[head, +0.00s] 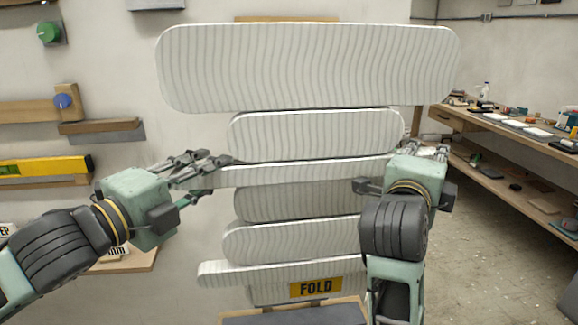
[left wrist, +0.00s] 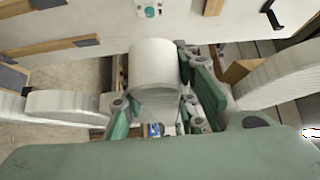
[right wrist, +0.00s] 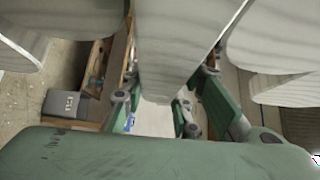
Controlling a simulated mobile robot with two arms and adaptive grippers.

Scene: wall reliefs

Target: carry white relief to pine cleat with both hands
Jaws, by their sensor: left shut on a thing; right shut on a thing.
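The white relief (head: 305,65) is a tall stack of pale, rounded, wavy-grooved slats, widest at the top. It stands upright in front of me in the head view. My left gripper (head: 215,168) is shut on the left end of a thin middle slat, which also shows in the left wrist view (left wrist: 153,62). My right gripper (head: 392,160) is shut on that slat's right end, with its fingers partly hidden by its own body. The slat also fills the middle of the right wrist view (right wrist: 175,40). A pine strip (head: 287,18), possibly the cleat, shows behind the relief's top edge.
Wooden strips (head: 30,110) and a yellow level (head: 45,167) are on the left wall. A cluttered workbench (head: 520,130) stands at right, with clear floor before it.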

